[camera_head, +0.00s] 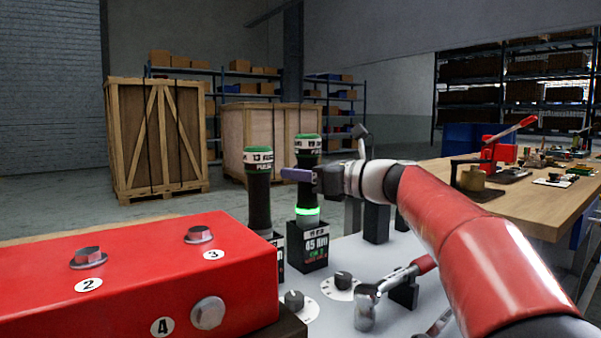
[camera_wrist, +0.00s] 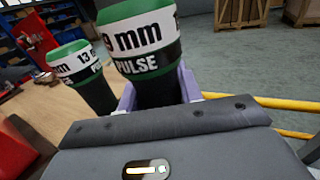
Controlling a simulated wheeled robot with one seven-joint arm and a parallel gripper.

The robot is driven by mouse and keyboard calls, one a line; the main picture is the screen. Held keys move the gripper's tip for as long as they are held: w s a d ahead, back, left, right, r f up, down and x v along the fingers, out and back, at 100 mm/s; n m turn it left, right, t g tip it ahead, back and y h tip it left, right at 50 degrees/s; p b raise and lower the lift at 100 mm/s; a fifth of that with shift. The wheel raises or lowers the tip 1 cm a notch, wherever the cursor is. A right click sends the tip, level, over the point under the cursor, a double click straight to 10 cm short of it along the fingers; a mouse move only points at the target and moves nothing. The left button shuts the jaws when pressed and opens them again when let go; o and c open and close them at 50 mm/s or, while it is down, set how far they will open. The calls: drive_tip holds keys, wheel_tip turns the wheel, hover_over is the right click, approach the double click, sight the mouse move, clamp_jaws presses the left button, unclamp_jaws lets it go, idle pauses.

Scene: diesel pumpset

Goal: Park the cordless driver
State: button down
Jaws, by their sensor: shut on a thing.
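A cordless driver (camera_head: 309,191) with a black body and a green-and-white band stands upright at the middle of the head view. Its band reads "19 mm PULSE" in the wrist view (camera_wrist: 147,42). Its lower end meets a black holder (camera_head: 308,245) marked "45 Nm", with a lit green ring at the join. My gripper (camera_head: 300,175) is shut around the driver's body just below the band. Its pale purple fingers flank the driver in the wrist view (camera_wrist: 158,92). I cannot see inside the holder, so how deep the driver sits is hidden.
A second driver (camera_head: 259,190), marked 13 mm, stands close on the left. A red box (camera_head: 140,275) with numbered bolts fills the front left. Knobs (camera_head: 343,279) and a red-handled lever (camera_head: 395,284) are on the grey surface in front. A wooden bench (camera_head: 540,195) is at right.

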drive_tip(key=shift+f+b, duration=0.45)
drive_tip(key=shift+f, duration=0.2)
drive_tip(key=c, duration=1.1)
unclamp_jaws()
drive_tip(key=shift+o, duration=1.1)
drive_tip(key=shift+f, duration=0.15)
drive_tip(key=shift+v, duration=3.95)
